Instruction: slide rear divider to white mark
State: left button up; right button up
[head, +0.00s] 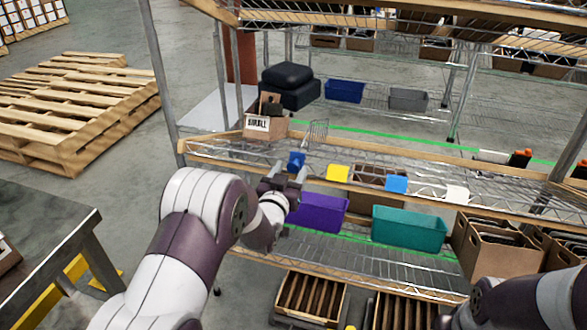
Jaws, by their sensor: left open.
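A small wire divider (316,134) stands upright on the middle shelf, toward its left part. It looks like the rear divider, and no other divider is clear to me. The white mark (457,194) is on the shelf's front edge at the right. My left gripper (289,172) is open at the shelf's front edge, by the blue mark (296,159). It is in front of and below the divider, apart from it. Nothing clear shows between its fingers. My right arm enters at the lower right, and its gripper is outside the picture.
Yellow (338,173) and light blue (396,184) marks sit along the same edge. A labelled carton (265,125) stands at the shelf's left end. Purple (318,212) and teal (408,231) bins are below. Rack posts and the upper shelf bound the space.

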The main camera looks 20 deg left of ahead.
aim_at(292, 168)
pick_arm(q)
jog(key=shift+w, duration=1.5)
pick_arm(e)
jog(key=shift+f, duration=0.15)
